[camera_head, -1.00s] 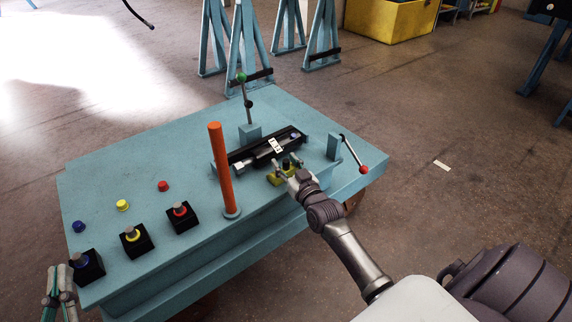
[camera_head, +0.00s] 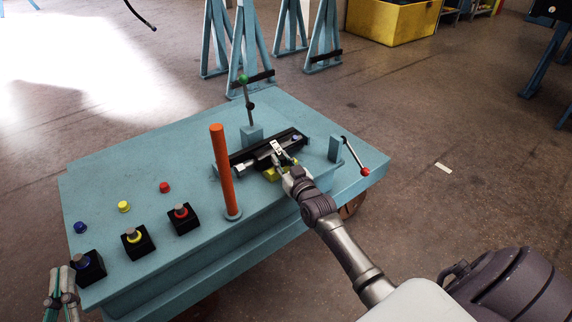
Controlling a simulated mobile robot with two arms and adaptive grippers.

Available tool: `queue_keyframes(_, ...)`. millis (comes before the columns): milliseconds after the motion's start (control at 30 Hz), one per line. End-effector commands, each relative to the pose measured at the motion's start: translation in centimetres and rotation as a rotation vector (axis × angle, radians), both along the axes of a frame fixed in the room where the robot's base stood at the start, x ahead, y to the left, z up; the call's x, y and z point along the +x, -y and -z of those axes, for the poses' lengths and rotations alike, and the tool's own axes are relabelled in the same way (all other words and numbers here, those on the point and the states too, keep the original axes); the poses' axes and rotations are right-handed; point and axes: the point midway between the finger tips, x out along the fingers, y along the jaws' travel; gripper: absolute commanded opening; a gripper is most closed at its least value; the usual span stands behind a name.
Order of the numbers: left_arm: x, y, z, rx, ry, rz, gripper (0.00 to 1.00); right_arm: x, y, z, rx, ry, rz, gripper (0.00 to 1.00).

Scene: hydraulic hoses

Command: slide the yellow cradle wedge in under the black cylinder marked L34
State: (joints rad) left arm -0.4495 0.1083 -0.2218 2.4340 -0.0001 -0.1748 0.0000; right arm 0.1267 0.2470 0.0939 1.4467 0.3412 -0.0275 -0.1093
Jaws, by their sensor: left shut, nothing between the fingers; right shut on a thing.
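The black cylinder (camera_head: 248,154) lies along the blue bench top, with a white label on it that is too small to read. The yellow cradle wedge (camera_head: 270,174) is at the cylinder's near side, close against it. Whether it is under the cylinder I cannot tell. My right gripper (camera_head: 285,161) is shut on the wedge from the near right and hides part of it and part of the cylinder. My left gripper (camera_head: 62,284) is shut and empty at the bench's near left corner, away from the cylinder.
An orange post (camera_head: 222,170) stands just left of the cylinder. A green-knobbed lever (camera_head: 249,104) stands behind it, and a red-knobbed lever (camera_head: 355,157) is to its right. Several black blocks with coloured rings, one of them red (camera_head: 183,218), stand at the left. The bench's back left is clear.

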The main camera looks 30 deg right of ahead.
Motion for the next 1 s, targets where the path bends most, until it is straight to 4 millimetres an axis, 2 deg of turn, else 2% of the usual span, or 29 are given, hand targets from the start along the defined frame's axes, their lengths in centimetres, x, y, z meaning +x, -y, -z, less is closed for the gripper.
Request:
queue_keyframes(167,0.0,0.0,0.0,0.0,-0.002,0.0,0.0,-0.1,0.0,0.1,0.0,-0.001,0.0,0.0)
queue_keyframes(200,0.0,0.0,0.0,0.0,-0.002,0.0,0.0,-0.1,0.0,0.1,0.0,-0.001,0.0,0.24)
queue_keyframes(333,0.0,0.0,0.0,0.0,-0.002,0.0,0.0,-0.1,0.0,0.1,0.0,-0.001,0.0,0.46)
queue_keyframes(367,0.0,0.0,0.0,0.0,-0.002,0.0,0.0,-0.1,0.0,0.1,0.0,-0.001,0.0,0.47)
queue_keyframes(633,0.0,0.0,0.0,0.0,-0.002,0.001,0.0,-0.2,0.0,0.1,0.0,-0.001,0.0,0.47)
queue_keyframes(733,0.0,0.0,0.0,0.0,-0.002,0.002,0.0,-0.7,-0.1,0.1,0.0,-0.002,-0.001,0.47)
queue_keyframes(867,0.0,0.0,0.0,0.001,-0.002,0.001,0.0,-2.7,-0.3,0.2,0.001,-0.003,0.0,0.47)
queue_keyframes(1000,0.0,0.0,0.0,0.001,-0.002,0.001,0.0,-5.7,-0.7,0.2,0.0,-0.003,-0.001,0.47)
